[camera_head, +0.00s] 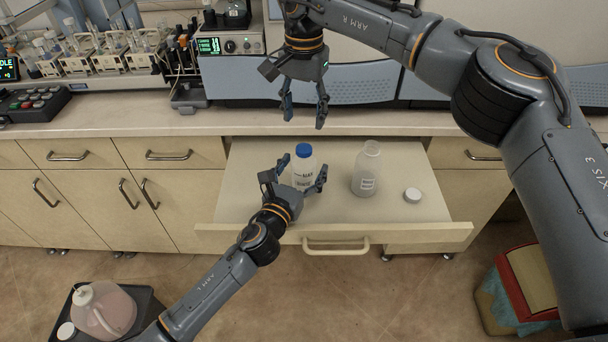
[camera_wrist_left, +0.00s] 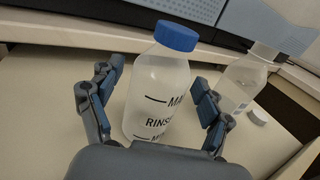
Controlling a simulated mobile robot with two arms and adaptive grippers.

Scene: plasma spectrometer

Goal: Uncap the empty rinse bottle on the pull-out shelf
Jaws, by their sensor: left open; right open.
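A white bottle (camera_head: 300,166) with a blue cap (camera_head: 303,150) stands upright on the pull-out shelf (camera_head: 235,205). In the left wrist view its print reads "RINSE" between level marks (camera_wrist_left: 158,100); how full it is I cannot tell. My left gripper (camera_head: 303,172) is open, with one finger on each side of this bottle; contact is not clear. A second, translucent bottle (camera_head: 367,172) stands upright to the right, open at the top. A white cap (camera_head: 412,195) lies beside it on the shelf. My right gripper (camera_head: 304,114) is open and empty, above the counter edge behind the blue cap.
The counter (camera_head: 130,118) behind carries a sampler rack (camera_head: 100,60) and instruments. The shelf's front rim and handle (camera_head: 336,246) face me. A pinkish jug (camera_head: 103,310) stands at lower left and a red-edged bin (camera_head: 530,280) at lower right. The shelf's left part is bare.

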